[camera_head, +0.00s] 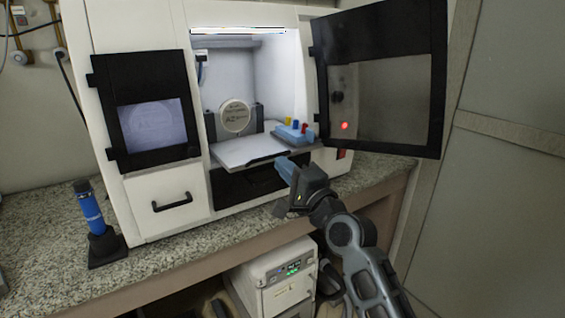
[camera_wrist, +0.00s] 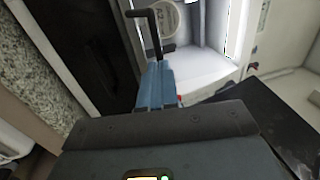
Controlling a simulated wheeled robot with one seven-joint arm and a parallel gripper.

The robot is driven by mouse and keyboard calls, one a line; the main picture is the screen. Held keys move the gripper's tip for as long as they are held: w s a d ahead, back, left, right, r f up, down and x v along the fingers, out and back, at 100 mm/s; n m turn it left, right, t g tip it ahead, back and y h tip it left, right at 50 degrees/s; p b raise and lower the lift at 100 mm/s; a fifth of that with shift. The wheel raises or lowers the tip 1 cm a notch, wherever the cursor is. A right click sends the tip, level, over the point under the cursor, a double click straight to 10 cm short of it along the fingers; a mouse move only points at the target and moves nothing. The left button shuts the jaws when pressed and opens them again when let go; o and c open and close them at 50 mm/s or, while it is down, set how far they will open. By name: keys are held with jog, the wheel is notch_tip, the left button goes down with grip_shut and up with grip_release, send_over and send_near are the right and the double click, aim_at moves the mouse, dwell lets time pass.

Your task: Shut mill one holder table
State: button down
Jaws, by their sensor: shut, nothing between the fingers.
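The mill's holder table (camera_head: 243,151) is a white plate that sticks out from the lit chamber; it also shows in the wrist view (camera_wrist: 205,72). A round white blank (camera_head: 235,117) stands upright at its back, and shows partly in the wrist view (camera_wrist: 164,14). A black bar handle (camera_wrist: 150,34) shows just beyond my fingertips. My gripper (camera_head: 284,166) has its blue fingers together and empty, close to the table's front edge. In the wrist view the fingertips (camera_wrist: 160,70) appear near the handle's end; I cannot tell whether they touch.
The mill's dark-framed door (camera_head: 383,82) stands open at the right. A blue block (camera_head: 293,133) with coloured pegs sits on the table's right side. A blue cylindrical tool (camera_head: 89,208) stands on the granite counter (camera_head: 165,258) at the left. A white device (camera_head: 277,280) is below the counter.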

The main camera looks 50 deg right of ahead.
aim_at(255, 148)
jog(key=shift+w+d+r, duration=0.1)
jog(key=shift+w+d, duration=0.05)
jog(key=shift+w, duration=0.45)
jog(key=shift+w, duration=0.1)
jog(key=b+x, duration=0.1)
jog(key=x, duration=0.3)
jog(key=f+b+x, duration=0.1)
jog(key=x, duration=0.3)
jog(key=f+x, duration=0.1)
jog(key=x, duration=0.4)
jog(key=shift+w+d+f+b, duration=0.15)
jog(key=shift+w+f+b, duration=0.15)
jog(key=shift+b, duration=0.1)
jog(key=shift+w+r, duration=0.15)
jog(key=shift+r, duration=0.15)
